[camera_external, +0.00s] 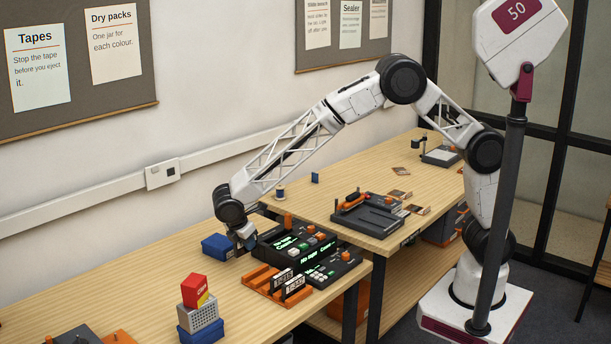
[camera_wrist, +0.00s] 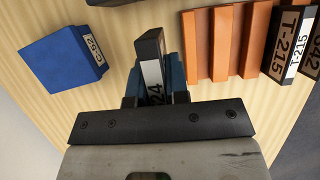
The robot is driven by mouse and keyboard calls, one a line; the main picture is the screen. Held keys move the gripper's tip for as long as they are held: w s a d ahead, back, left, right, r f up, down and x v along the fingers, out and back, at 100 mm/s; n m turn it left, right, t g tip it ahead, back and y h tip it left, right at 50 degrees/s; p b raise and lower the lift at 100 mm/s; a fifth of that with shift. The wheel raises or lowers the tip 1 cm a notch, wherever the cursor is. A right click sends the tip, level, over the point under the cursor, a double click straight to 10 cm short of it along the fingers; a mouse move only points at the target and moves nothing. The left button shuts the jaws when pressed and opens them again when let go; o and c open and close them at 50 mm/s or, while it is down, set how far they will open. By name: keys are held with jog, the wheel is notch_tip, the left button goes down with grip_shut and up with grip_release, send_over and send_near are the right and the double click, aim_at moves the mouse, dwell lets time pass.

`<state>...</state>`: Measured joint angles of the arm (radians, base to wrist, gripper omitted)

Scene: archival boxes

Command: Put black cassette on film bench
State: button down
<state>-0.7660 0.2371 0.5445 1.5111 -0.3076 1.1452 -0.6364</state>
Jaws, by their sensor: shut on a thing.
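My gripper (camera_wrist: 155,85) is shut on a black cassette (camera_wrist: 148,46) with a white label whose visible digits read "24". The cassette stands on edge between the blue fingertips. In the external view my gripper (camera_external: 244,240) is low over the near wooden bench, between a blue box and the cassette machine; the cassette is mostly hidden there. I cannot tell whether it touches the bench. A second bench (camera_external: 330,198) behind and to the right carries a dark tray device (camera_external: 368,216) and small flat cards; it may be the film bench, but no label shows.
A blue box (camera_wrist: 62,58) lies left of my gripper. An orange rack (camera_external: 262,276) with two labelled black cassettes stands to the right, beside dark machines with green displays (camera_external: 285,240). A red box (camera_external: 195,291) tops a stack in front. The second bench has bare wood.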

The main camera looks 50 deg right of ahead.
jog(key=shift+f, duration=1.4)
jog(key=shift+f, duration=2.45)
jog(key=shift+f, duration=0.15)
jog(key=c, duration=1.1)
grip_release()
jog(key=v, duration=1.2)
